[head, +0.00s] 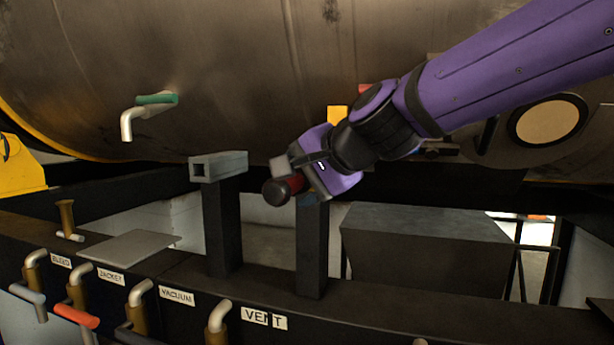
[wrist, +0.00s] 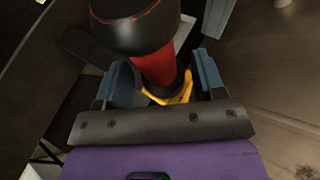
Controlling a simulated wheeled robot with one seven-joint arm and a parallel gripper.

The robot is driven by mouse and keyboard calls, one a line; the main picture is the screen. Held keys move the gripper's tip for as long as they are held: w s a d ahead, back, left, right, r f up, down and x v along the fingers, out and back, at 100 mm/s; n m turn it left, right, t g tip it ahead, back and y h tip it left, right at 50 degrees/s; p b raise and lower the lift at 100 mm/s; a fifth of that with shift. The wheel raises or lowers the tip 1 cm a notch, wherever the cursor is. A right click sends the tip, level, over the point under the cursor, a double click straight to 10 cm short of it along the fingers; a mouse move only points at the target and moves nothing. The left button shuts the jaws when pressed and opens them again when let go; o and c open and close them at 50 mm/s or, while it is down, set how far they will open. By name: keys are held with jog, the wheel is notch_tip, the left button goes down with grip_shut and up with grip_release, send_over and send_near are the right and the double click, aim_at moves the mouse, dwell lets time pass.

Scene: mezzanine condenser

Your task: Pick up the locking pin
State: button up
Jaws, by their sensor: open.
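The piece I take to be the locking pin has a thick black knob, a red shank and a yellow part at its base. In the head view the pin (head: 288,187) is at the top of the right dark post, partly hidden by my gripper (head: 304,180). In the wrist view the pin (wrist: 158,68) stands between the two blue fingers of my gripper (wrist: 163,82). The fingers are open, one on each side of the red shank, with gaps visible. The pin's lower end is hidden.
A grey square-tube bracket (head: 218,167) tops the left post. A large metal tank (head: 230,70) stands close behind the arm. A dark box (head: 425,240) is at right. Labelled valves line the front rail (head: 370,325), including one with a red handle (head: 77,316).

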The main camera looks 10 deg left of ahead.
jog(key=shift+x, duration=0.85)
grip_shut()
jog(key=shift+r, duration=0.1)
jog(key=shift+w, duration=0.1)
